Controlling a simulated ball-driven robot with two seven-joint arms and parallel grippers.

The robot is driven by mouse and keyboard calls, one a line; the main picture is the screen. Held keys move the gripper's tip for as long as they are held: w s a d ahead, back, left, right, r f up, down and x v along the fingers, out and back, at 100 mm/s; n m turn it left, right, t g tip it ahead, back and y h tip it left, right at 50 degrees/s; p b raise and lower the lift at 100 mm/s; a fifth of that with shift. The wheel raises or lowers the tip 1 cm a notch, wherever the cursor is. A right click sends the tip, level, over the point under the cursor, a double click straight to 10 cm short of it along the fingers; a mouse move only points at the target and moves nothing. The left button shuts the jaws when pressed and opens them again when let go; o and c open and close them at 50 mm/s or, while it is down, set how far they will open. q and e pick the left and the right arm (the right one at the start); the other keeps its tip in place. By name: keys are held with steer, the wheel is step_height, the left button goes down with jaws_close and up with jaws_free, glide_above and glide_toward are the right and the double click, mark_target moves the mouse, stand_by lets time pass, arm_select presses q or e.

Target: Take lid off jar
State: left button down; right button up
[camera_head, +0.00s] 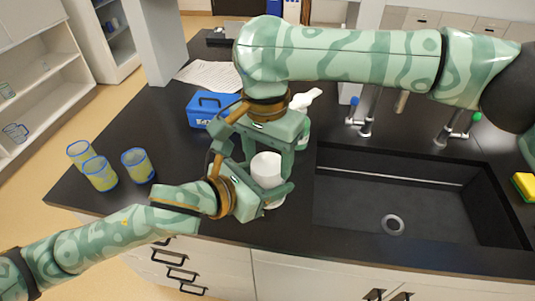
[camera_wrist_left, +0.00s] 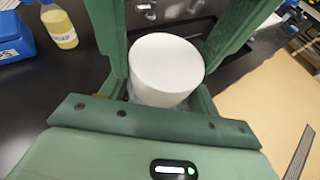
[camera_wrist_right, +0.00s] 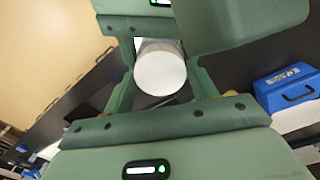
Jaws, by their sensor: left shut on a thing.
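The jar with its round white lid (camera_head: 267,168) stands upright on the black counter, left of the sink. My left gripper (camera_head: 268,186) is shut on the jar, low around its sides. In the left wrist view the white lid (camera_wrist_left: 167,62) fills the space between the fingers, and the jar's body below is mostly hidden. My right gripper (camera_head: 264,152) is above and behind the jar, its fingers spread and pointing down. In the right wrist view the lid (camera_wrist_right: 160,70) lies between these fingers; whether they touch it is unclear.
A black sink (camera_head: 393,224) with taps (camera_head: 365,118) is to the right. A blue box (camera_head: 210,109) and a bottle of yellow liquid (camera_wrist_left: 60,27) are nearby. Several yellow-green beakers (camera_head: 138,166) stand at the left. A yellow sponge (camera_head: 524,186) is far right.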

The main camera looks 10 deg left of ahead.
steer(key=n, duration=0.6)
steer(key=shift+n, duration=0.3)
